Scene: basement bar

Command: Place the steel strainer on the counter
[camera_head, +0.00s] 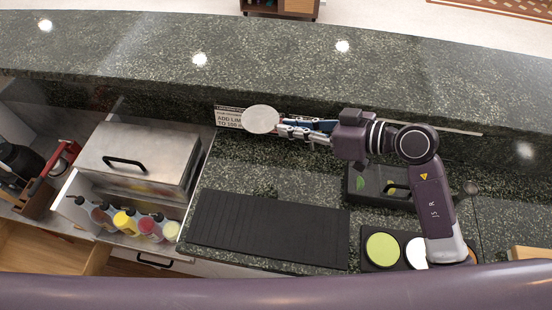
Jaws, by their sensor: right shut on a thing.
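The steel strainer (260,119) shows as a pale round disc at the tip of my right gripper. My right gripper (292,129) reaches in from the right and is shut on the strainer, above the back part of the dark speckled counter (255,172). The fingers hide the part of the strainer that they grip. I cannot tell how high it is above the counter. My left gripper is not in view.
A black ribbed mat (270,230) lies on the counter in front. A steel lidded box (145,150) and several bottles (125,222) stand at left. A sign (228,116) is behind the strainer. A raised ledge (280,60) runs along the back. Round-topped containers (382,249) stand front right.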

